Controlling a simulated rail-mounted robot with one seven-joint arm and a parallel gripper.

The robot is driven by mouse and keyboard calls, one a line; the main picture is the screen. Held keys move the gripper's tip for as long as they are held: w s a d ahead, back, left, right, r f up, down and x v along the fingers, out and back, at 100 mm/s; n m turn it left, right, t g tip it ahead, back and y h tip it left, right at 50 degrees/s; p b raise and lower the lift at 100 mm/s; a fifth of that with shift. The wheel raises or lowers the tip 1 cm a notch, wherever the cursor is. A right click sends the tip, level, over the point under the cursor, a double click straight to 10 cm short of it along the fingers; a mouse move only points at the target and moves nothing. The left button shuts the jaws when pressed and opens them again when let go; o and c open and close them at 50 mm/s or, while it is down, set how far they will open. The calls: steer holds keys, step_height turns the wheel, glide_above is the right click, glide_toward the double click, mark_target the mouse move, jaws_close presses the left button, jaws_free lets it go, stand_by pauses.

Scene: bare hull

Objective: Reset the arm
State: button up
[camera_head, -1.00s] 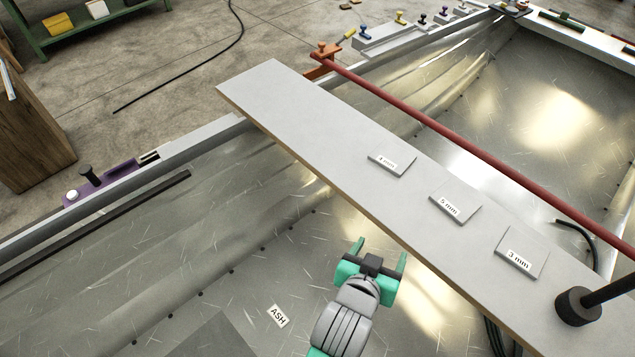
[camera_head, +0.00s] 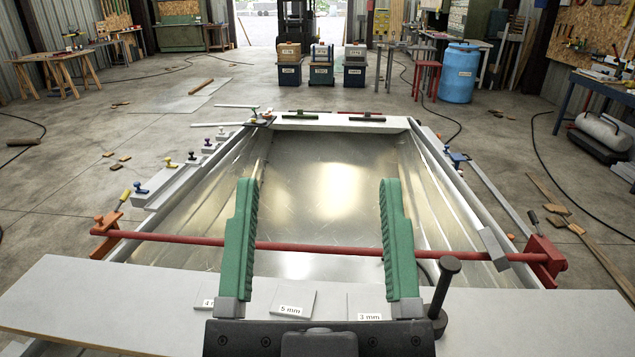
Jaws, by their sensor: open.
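My gripper (camera_head: 318,186) is large in the middle foreground of the head view, its two green ribbed fingers pointing up and away from a dark palm. The fingers are wide apart and nothing is between them. It appears in front of the pale plank (camera_head: 120,292) and the red bar (camera_head: 320,248), with the bare hull floor (camera_head: 325,190) beyond. The plank bears grey plates, including the 5 mm plate (camera_head: 293,301) and the 3 mm plate (camera_head: 368,306). The palm and fingers partly hide the plank and some plates.
The red bar and plank cross the hull. A black-headed post (camera_head: 448,266) stands near the right finger. Coloured-knob tools line the left edge, including a blue one (camera_head: 140,188). Bins (camera_head: 321,73) and a blue barrel (camera_head: 460,72) stand farther back on the open floor.

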step_height(320, 180, up, 38)
steer(key=p, duration=3.6)
steer(key=shift+a, duration=0.25)
steer(key=shift+d, duration=0.1)
